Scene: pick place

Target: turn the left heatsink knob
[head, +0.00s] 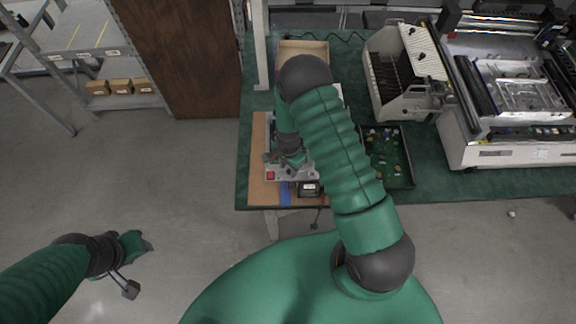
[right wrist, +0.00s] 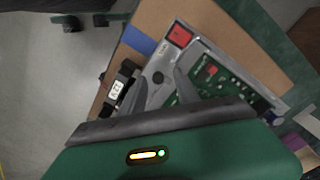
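A grey metal fixture (head: 300,176) lies on the brown board on the bench. In the right wrist view the fixture (right wrist: 150,62) has a red square at one corner and a green circuit board (right wrist: 222,70) beside it. A small round grey part (right wrist: 158,78), possibly the left heatsink knob, shows on the plate between my right fingertips. My right gripper (right wrist: 163,80) is open over the fixture, with its fingers apart. It also shows in the head view (head: 286,160). I cannot tell whether it touches anything. My left gripper (head: 140,245) hangs over the floor, away from the bench.
A black tray of small parts (head: 400,172) lies to the right. Larger machines (head: 515,90) fill the bench's right side. My right arm hides part of the bench.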

